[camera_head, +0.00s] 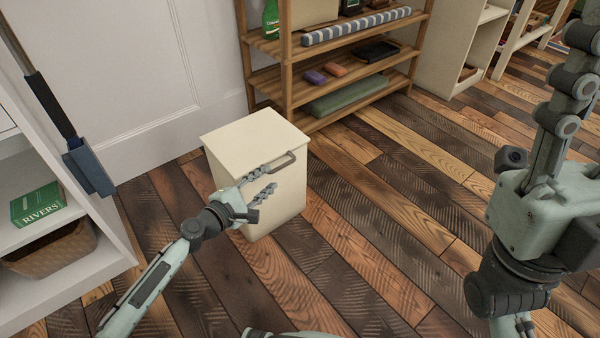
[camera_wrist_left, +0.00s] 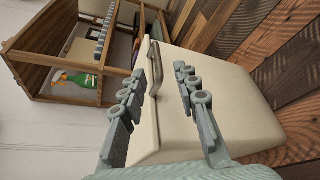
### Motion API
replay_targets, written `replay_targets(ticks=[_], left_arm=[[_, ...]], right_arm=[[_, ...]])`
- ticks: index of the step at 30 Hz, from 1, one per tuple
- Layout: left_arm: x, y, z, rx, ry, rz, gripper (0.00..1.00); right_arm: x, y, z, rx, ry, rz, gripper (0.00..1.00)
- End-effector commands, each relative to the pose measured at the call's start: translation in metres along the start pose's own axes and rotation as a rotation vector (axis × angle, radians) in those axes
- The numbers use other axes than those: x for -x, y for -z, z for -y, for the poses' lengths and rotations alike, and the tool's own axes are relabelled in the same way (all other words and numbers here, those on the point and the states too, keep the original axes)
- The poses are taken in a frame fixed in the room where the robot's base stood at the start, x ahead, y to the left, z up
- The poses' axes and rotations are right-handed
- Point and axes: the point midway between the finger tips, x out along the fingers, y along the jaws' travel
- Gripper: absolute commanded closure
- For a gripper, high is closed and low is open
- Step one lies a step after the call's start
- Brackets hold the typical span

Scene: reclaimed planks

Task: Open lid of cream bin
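The cream bin (camera_head: 275,208) stands on the plank floor, its lid (camera_head: 250,140) flat and closed. A grey bar handle (camera_head: 281,166) sits at the lid's front edge; it also shows in the left wrist view (camera_wrist_left: 154,68). My left gripper (camera_head: 268,181) is open at the bin's front, its fingertips close to the handle. In the left wrist view the two fingers (camera_wrist_left: 169,72) are spread apart, and the handle is near the left fingertip. I cannot tell whether they touch. My right gripper (camera_head: 575,75) is raised at the right, away from the bin; its opening is unclear.
A wooden shelf rack (camera_head: 290,75) with several items stands right behind the bin. A white shelf unit (camera_head: 95,250) with a green book (camera_head: 38,204) and a basket (camera_head: 50,248) is at the left. Floor right of the bin is clear.

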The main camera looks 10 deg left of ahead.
Motion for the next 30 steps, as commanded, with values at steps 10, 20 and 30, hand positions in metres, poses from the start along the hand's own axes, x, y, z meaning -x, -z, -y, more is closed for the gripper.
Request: replay_targets(ticks=[10,20,30], left_arm=[[-0.045,0.002,-0.003,0.025,-0.012,-0.002,0.69],[-0.078,0.002,-0.003,0.023,-0.010,-0.003,0.69],[-0.079,0.002,-0.003,0.022,-0.009,-0.003,0.79]], right_arm=[[-0.001,0.007,0.002,0.000,0.014,-0.042,0.60],[-0.002,0.005,0.002,0.005,0.032,-0.051,0.60],[-0.003,0.005,0.002,0.005,0.032,-0.050,0.60]])
